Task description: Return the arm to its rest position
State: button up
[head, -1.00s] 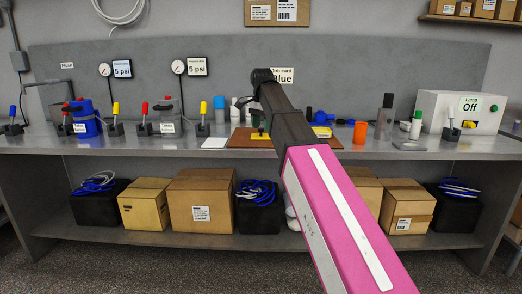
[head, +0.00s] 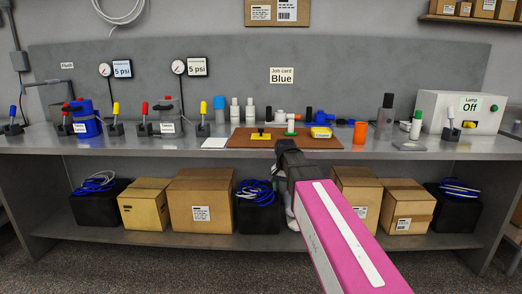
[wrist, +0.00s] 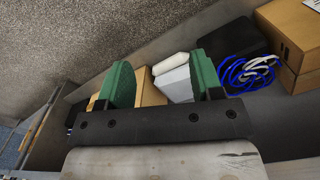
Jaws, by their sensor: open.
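My arm, magenta with a black wrist, reaches from the lower right of the head view to just below the front edge of the bench (head: 228,150). In the head view the arm's own links hide the jaws. In the wrist view my gripper (wrist: 162,85) shows two green fingers spread wide apart with nothing held between them. Behind the fingers are a white object (wrist: 176,78) and boxes on the lower shelf; I cannot tell how far away they are.
On the bench stand a brown board (head: 262,142) with fittings, an orange cup (head: 360,132), a lamp box (head: 455,112) and several levers. Below, the shelf holds cardboard boxes (head: 201,200) and black bins (head: 98,208) with blue tubing. The floor in front is clear.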

jog(key=s+d+f+n, duration=0.1)
jog(key=s+d+f, duration=0.2)
jog(key=s+f, duration=0.2)
jog(key=s+d+f+n, duration=0.2)
jog(key=s+f, duration=0.3)
jog(key=f, duration=0.5)
jog(key=s+d+f+n, duration=0.2)
jog(key=s+d+f, duration=0.2)
jog(key=f, duration=0.3)
jog(key=shift+s+d+f, duration=0.3)
jog(key=shift+s+f, duration=0.05)
jog(key=shift+s, duration=0.35)
